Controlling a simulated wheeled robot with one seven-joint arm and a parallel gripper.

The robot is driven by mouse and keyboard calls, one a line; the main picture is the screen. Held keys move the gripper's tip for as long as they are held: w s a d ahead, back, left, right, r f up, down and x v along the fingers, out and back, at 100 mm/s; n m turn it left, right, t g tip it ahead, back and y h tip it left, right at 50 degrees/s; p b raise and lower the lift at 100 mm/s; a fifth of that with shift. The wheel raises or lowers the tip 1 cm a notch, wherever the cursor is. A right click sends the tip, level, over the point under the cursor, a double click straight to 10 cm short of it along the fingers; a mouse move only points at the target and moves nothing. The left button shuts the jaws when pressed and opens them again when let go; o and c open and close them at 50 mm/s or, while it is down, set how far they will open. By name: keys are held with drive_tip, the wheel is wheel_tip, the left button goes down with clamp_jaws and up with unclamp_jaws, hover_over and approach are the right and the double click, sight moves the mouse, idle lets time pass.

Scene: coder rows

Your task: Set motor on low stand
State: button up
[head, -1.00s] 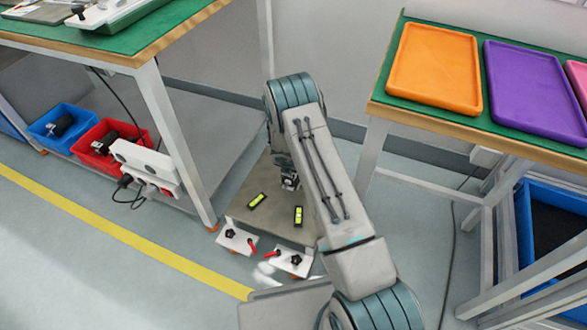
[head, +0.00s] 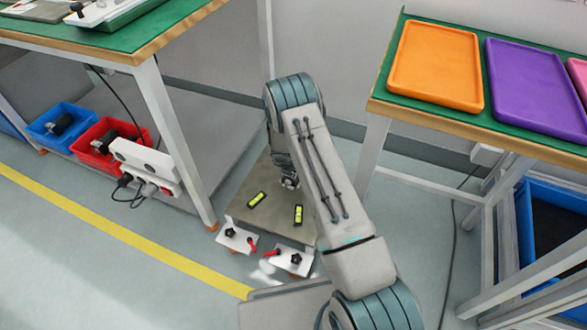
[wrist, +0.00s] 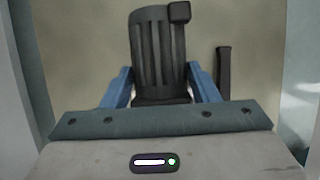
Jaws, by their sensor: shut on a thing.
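The low stand (head: 268,215) has a flat grey-beige top close to the floor, between the two workbenches. My arm reaches down over its right part and hides some of it. In the wrist view, my gripper (wrist: 162,78) is shut, with its blue fingers on both sides of a dark ribbed motor (wrist: 152,45) with a small box at its upper right. The beige stand top lies behind the motor. In the head view the motor is mostly hidden by my arm. I cannot tell whether it touches the stand.
Two black bars with yellow-green vials (head: 257,199) lie on the stand. White brackets with black knobs and red handles (head: 237,238) stand at its front. A black bar (wrist: 223,68) is right of the motor. Blue (head: 60,124) and red bins (head: 100,145) lie left; bench legs flank the stand.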

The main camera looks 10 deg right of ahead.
drive_tip(key=o, duration=1.1)
drive_tip(key=shift+r, duration=0.15)
drive_tip(key=shift+c, duration=0.2)
drive_tip(key=shift+o, duration=0.3)
drive_tip(key=p+v, duration=0.5)
drive_tip(key=v, duration=0.8)
drive_tip(key=shift+s+a+r, duration=0.15)
drive_tip(key=shift+r, duration=0.15)
